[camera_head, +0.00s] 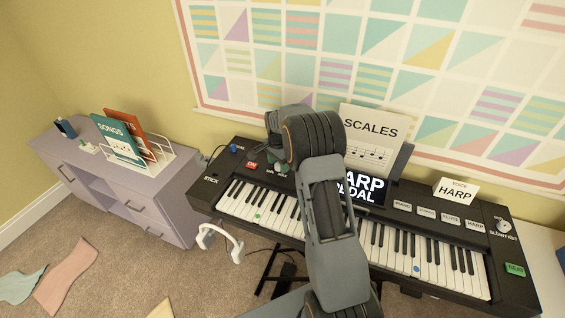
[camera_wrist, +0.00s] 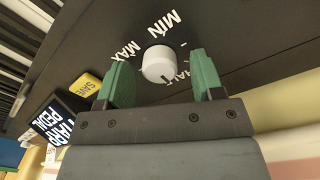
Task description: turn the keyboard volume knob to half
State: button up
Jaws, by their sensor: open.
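The volume knob (camera_wrist: 157,64) is a pale round knob on the black keyboard panel, with MIN, MAX and partly covered HALF lettering around it in the wrist view. My gripper (camera_wrist: 158,60) is open, with one green finger on each side of the knob and a gap on both sides. In the head view the keyboard (camera_head: 460,279) stands against the wall. My arm crosses its middle, and the gripper reaches its back left, largely hiding the knob there.
A yellow SAVE button (camera_wrist: 86,85) and a HARP PEDAL screen (camera_wrist: 58,122) lie near the knob. A SCALES sheet (camera_head: 370,142) stands behind the keyboard. A second knob (camera_head: 502,226) is at the right end. A lilac cabinet (camera_head: 115,190) stands left; headphones (camera_head: 222,243) hang at the front.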

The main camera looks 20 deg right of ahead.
aim_at(278, 164)
notch_tip(278, 164, up, 14)
jog(key=shift+w+f, duration=0.15)
jog(key=shift+f, duration=0.05)
dwell(0.7)
jog(key=s+a+r+n+t+p, duration=0.1)
jog(key=s+a+n, duration=0.2)
jog(key=s, duration=0.6)
jog(key=s+a+r+n+t+p, duration=0.1)
jog(key=s+a+r+n, duration=0.1)
jog(key=s+n, duration=0.4)
jog(key=s+a+r+n+t+p, duration=0.1)
jog(key=s+a+n, duration=0.4)
jog(key=s, duration=0.8)
jog(key=shift+r+t+p, duration=0.3)
jog(key=shift+r+p, duration=0.25)
jog(key=shift+r, duration=0.15)
